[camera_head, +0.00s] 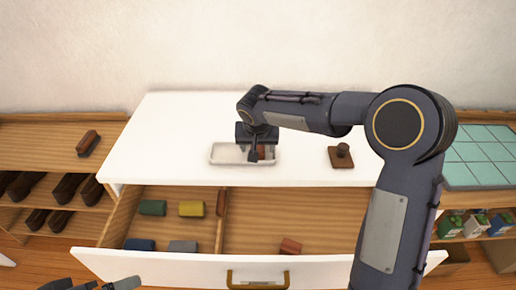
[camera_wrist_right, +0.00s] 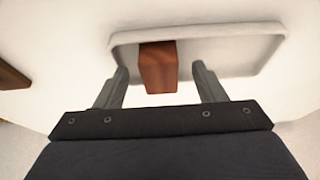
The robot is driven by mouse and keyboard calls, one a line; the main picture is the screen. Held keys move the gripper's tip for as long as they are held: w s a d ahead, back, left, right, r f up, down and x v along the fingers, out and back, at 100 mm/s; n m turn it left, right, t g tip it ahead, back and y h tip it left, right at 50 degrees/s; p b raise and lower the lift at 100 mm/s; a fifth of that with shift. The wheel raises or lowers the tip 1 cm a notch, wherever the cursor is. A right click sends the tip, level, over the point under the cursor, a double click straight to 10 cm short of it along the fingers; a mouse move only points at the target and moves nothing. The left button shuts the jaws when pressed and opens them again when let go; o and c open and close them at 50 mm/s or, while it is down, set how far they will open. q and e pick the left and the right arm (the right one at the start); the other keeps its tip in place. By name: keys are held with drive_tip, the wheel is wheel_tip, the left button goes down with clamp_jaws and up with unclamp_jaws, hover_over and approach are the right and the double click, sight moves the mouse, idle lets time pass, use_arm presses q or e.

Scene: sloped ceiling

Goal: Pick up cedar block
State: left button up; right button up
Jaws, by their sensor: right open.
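The cedar block, a reddish-brown wooden block (camera_wrist_right: 158,68), lies in a shallow white tray (camera_wrist_right: 215,31) and reaches to the tray's near edge in the right wrist view. In the head view the block (camera_head: 261,150) is partly hidden by my gripper, in the white tray (camera_head: 226,154) on the white top. My right gripper (camera_head: 256,158) is over the tray. In the wrist view its fingers (camera_wrist_right: 162,77) are open, one on each side of the block, with gaps to it. My left gripper (camera_head: 105,285) shows only partly at the bottom left of the head view.
A brown knobbed piece (camera_head: 341,156) stands right of the tray. Below, an open drawer (camera_head: 265,218) holds several coloured blocks and a reddish block (camera_head: 290,247). A brush (camera_head: 87,143) lies on the left shelf unit. The white top (camera_head: 165,133) left of the tray is clear.

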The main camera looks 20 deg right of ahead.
drive_tip(key=shift+x, duration=1.1)
drive_tip(key=c, duration=1)
drive_tip(key=shift+r, duration=0.15)
drive_tip(key=shift+c, duration=0.2)
